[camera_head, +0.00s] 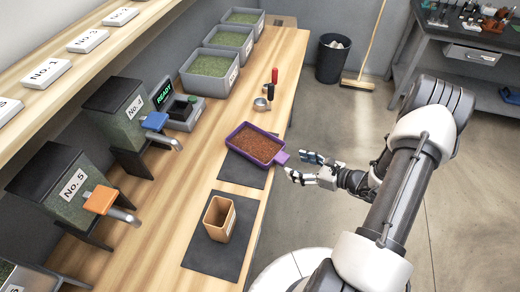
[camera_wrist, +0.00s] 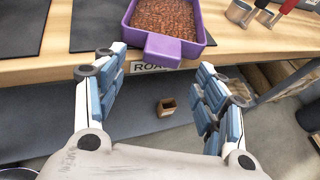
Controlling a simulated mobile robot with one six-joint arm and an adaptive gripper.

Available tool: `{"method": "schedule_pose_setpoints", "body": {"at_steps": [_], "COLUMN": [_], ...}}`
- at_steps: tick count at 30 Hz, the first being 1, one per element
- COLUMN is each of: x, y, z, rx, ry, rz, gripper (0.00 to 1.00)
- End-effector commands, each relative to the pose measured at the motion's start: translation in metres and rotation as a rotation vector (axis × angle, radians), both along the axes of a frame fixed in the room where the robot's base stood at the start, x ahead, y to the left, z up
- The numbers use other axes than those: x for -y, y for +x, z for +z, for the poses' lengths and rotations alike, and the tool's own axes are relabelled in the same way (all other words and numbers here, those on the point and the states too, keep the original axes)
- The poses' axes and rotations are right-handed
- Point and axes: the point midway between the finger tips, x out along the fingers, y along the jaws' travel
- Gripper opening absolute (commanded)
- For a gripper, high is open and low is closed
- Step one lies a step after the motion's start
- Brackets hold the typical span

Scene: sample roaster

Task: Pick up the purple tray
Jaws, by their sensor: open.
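The purple tray (camera_head: 232,141) rests on a dark mat (camera_head: 237,172) on the wooden counter and holds reddish-brown granules. Its handle tab sticks out over the counter's front edge toward my gripper. My gripper (camera_head: 306,168) is open and empty, just off the counter edge, to the right of the tray handle. In the wrist view the purple tray (camera_wrist: 208,38) is at the top, with its handle pointing down between my open fingers (camera_wrist: 160,95). The fingers do not touch the handle there. A label on the counter edge is partly hidden behind the handle.
A tan square cup (camera_head: 231,219) stands on a second mat in front. Two scoops with red and black handles (camera_head: 268,90) lie beyond the tray. A trash bin (camera_head: 332,60) stands on the floor.

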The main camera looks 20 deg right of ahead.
Motion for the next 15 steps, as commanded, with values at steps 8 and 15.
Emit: {"method": "schedule_pose_setpoints", "body": {"at_steps": [8,15], "x": [-0.016,-0.027], "y": [0.025,0.043], "z": [-0.011,-0.018], "rx": [0.001,0.000], "ry": [-0.001,0.000], "rz": [0.005,0.001], "gripper": [0.65,0.65]}}
